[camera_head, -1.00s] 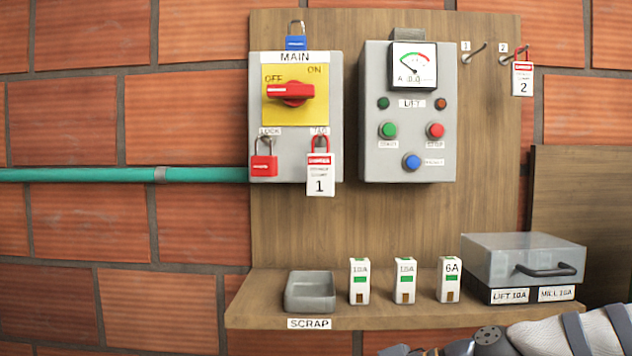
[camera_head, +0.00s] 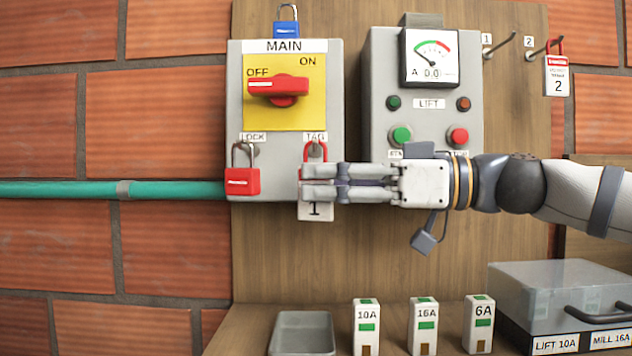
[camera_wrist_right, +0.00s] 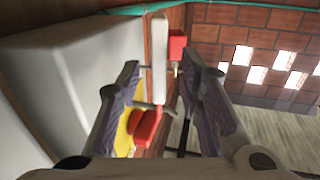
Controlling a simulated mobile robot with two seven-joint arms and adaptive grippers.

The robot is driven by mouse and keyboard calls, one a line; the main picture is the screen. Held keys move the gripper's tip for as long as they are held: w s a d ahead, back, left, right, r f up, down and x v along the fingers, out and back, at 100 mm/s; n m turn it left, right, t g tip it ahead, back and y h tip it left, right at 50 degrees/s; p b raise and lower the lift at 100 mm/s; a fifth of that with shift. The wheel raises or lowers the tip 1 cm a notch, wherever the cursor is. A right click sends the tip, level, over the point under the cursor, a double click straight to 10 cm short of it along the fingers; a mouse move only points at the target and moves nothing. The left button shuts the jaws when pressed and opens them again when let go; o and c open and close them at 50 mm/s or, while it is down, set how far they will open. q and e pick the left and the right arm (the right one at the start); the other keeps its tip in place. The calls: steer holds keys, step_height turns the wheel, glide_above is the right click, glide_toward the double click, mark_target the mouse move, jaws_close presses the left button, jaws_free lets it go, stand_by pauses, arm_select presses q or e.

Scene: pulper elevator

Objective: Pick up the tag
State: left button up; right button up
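The white tag marked 1 (camera_head: 316,211) hangs by its red loop from the TAG hook on the grey MAIN box (camera_head: 236,100). My right gripper (camera_head: 304,183) reaches in from the right and covers the middle of this tag. In the right wrist view the tag (camera_wrist_right: 160,60) shows nearly edge-on as a white strip between the two fingers of my right gripper (camera_wrist_right: 165,75). The fingers stand apart, with gaps on both sides of the strip. A second tag marked 2 (camera_head: 558,76) hangs on hook 2 at the upper right. My left gripper is not in view.
A red padlock (camera_head: 242,181) hangs left of tag 1. The red switch handle (camera_head: 278,86) points to OFF. The LIFT box (camera_head: 374,110) stands right, partly behind my right gripper. Below are a scrap tray (camera_head: 303,322), several fuses and a lidded box (camera_head: 560,285).

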steer(key=shift+x, duration=0.95)
steer(key=shift+d, duration=0.1)
steer(key=shift+c, duration=0.3)
jaws_close()
